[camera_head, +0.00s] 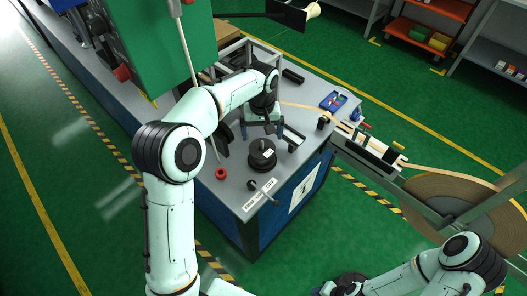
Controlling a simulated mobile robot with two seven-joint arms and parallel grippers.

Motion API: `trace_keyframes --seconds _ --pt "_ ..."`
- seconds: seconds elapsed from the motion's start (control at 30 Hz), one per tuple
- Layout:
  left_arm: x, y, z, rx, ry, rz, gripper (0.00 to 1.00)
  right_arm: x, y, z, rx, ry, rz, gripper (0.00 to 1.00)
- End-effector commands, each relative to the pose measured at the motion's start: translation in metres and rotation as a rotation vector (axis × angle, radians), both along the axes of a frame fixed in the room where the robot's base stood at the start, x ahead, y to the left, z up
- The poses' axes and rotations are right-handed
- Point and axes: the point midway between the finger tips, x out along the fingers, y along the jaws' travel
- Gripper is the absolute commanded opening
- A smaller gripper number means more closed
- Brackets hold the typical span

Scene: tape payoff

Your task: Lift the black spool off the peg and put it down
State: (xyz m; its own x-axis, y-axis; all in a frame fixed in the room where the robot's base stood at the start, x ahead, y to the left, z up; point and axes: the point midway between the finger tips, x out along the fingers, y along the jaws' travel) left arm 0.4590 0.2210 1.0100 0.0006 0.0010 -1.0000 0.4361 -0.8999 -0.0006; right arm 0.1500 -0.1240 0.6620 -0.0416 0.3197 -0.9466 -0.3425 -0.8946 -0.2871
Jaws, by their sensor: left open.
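The black spool (262,157) is a dark round disc with a raised hub and a small white label. It stands on the grey worktop near its front right part. A peg under or through it cannot be made out. My left gripper (261,132) is open and empty above the worktop, just behind the spool in the picture and apart from it. My right arm reaches in from the lower right; its dark end (345,284) is at the bottom edge, cut off, with its jaws not clear.
A blue tray (333,101) is at the back right. A large tape reel (450,205) stands right of the table. Bare worktop shows around the red ring.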

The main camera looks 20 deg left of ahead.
Motion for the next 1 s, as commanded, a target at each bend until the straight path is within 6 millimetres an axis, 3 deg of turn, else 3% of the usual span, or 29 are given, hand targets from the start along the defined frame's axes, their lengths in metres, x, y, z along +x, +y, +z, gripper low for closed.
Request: trace_keyframes --seconds 0.1,0.37,0.7,1.0 --pt "-0.001 0.000 -0.025 0.000 0.004 -0.001 1.00 -0.005 0.000 -0.005 0.000 0.006 0.000 0.43" --pt "0.000 0.000 -0.045 -0.001 0.000 -0.001 1.00 -0.006 0.000 -0.007 0.000 0.007 0.000 0.43" --pt "-0.001 0.001 -0.090 -0.001 0.002 -0.001 1.00 -0.007 0.000 -0.008 -0.001 0.008 0.001 0.43" --pt "-0.001 0.001 -0.093 -0.001 -0.002 -0.001 0.97 -0.007 0.000 -0.008 -0.001 0.008 0.001 0.43"
